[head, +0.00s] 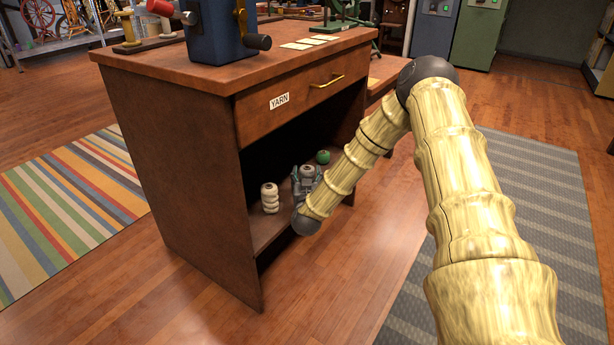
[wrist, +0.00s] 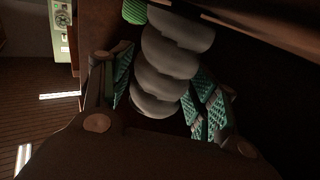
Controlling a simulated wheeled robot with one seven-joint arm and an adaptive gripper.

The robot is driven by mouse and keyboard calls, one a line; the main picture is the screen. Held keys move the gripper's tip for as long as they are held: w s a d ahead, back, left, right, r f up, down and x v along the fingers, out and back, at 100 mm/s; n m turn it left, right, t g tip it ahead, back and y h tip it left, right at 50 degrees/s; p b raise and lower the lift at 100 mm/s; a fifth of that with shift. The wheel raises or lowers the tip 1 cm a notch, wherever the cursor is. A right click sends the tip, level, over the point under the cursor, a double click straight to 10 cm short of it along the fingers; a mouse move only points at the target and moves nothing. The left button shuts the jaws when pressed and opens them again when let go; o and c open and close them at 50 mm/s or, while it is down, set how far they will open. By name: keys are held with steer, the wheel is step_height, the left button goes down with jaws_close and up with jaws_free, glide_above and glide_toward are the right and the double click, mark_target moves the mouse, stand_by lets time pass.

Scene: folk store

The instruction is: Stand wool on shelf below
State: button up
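A pale wool skein (head: 308,171) with stacked rounded coils stands upright inside the open shelf space under the desk. My gripper (head: 305,183) reaches in low over the shelf board (head: 262,232) around it. In the wrist view the grey-white wool (wrist: 168,62) lies between the green-padded fingers of my gripper (wrist: 165,85), one on each side, seemingly against it. Whether its base touches the board is hidden by my gripper. A second pale wool skein (head: 269,198) stands upright on the shelf to the left.
A green ball (head: 322,156) sits behind the gripper; something green (wrist: 134,11) also shows in the wrist view. The desk's side panel (head: 180,165) and drawer (head: 305,92), labelled YARN, bound the shelf space. A blue device (head: 222,30) stands on top.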

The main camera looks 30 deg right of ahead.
steer(key=shift+r, duration=0.15)
steer(key=shift+s+a, duration=0.2)
steer(key=shift+s, duration=0.05)
steer(key=p+v, duration=0.5)
steer(key=v, duration=0.6)
steer(key=shift+s+p, duration=0.15)
steer(key=shift+p, duration=0.2)
steer(key=shift+a, duration=0.1)
